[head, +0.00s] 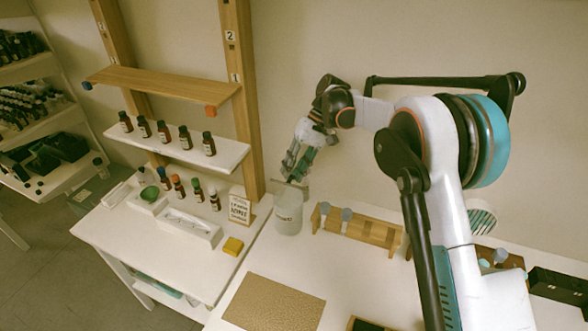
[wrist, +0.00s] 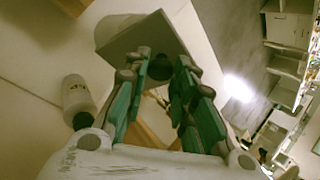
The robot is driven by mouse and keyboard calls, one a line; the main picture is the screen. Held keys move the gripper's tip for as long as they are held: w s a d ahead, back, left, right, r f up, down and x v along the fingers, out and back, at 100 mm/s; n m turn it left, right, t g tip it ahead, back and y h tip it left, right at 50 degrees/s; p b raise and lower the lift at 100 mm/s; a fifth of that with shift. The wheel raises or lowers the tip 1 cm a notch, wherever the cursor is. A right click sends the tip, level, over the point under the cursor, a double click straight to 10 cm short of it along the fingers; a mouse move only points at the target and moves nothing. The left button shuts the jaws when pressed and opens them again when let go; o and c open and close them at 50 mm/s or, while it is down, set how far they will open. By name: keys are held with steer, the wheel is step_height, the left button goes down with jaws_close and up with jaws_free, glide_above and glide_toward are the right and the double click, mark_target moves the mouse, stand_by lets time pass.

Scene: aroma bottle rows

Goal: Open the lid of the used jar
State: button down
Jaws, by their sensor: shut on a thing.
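The used jar (head: 288,219) is a pale, frosted cylinder with dark lettering, standing on the white table near the wall. Its lid (head: 303,190) is a flat square plate at the jar's mouth, and in the wrist view the grey plate (wrist: 140,42) has a dark knob (wrist: 160,67). My gripper (head: 291,172) reaches down from above. In the wrist view its teal fingers (wrist: 160,85) stand on both sides of the knob and are shut on it. Part of the pale jar (wrist: 112,28) shows behind the plate. I cannot tell whether plate and rim touch.
A wooden rack (head: 355,229) stands right of the jar. A sign card (head: 239,207) and a yellow block (head: 233,246) are to the left, near a white tray (head: 190,228) and several small bottles. A brown mat (head: 273,304) lies in front.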

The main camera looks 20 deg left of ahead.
steer(key=c, duration=1.3)
jaws_free()
steer(key=shift+c, duration=0.2)
step_height(320, 180, up, 10)
